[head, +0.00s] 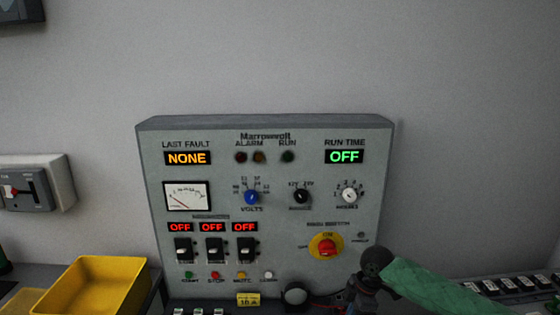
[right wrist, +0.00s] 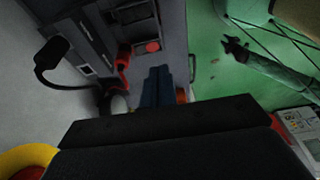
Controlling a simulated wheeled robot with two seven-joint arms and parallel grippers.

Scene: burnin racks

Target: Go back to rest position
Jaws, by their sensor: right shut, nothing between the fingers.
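My right arm comes in from the lower right in the head view, in front of the control panel (head: 290,225). Its dark wrist is just below and right of the red knob on a yellow plate (head: 326,246). In the right wrist view my right gripper (right wrist: 157,72) is shut, with its fingers together and nothing between them. A small green arm with a dark end (right wrist: 236,48) shows at the upper right of that view. It looks like my left arm, but its fingers are too small to read. My left arm is not in the head view.
A yellow bin (head: 108,287) stands at the lower left. A grey box with a red part (head: 35,185) is on the left wall. A row of dark modules (head: 510,285) lies at the lower right. The panel displays read NONE and OFF.

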